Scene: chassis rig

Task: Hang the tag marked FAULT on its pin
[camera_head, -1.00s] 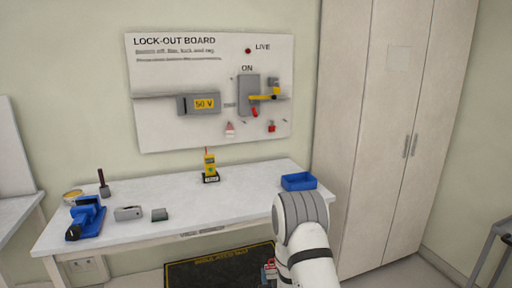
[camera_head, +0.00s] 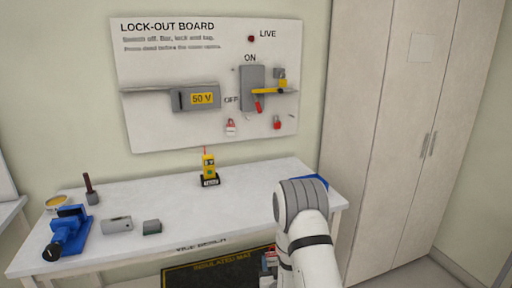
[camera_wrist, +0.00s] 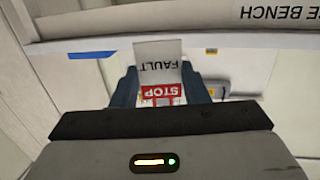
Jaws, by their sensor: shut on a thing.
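The FAULT tag (camera_wrist: 158,55) is white with a red STOP band and appears upside down in the wrist view. My gripper (camera_wrist: 160,82) is shut on it, with a dark finger at each side. In the head view my arm hides most of the gripper. The lock-out board (camera_head: 160,80) is on the wall above the bench. It carries a switch box (camera_head: 251,90) with a yellow bar, a red-and-white item (camera_head: 231,127) and a red padlock (camera_head: 277,123). I cannot tell which small mark is the FAULT pin.
The white bench (camera_head: 130,205) stands below the board. On it are a yellow tester (camera_head: 208,168), a blue vice (camera_head: 66,232), a grey block (camera_head: 117,224) and a blue bin (camera_head: 318,179) partly behind my arm. A tall cabinet (camera_head: 375,120) stands at right.

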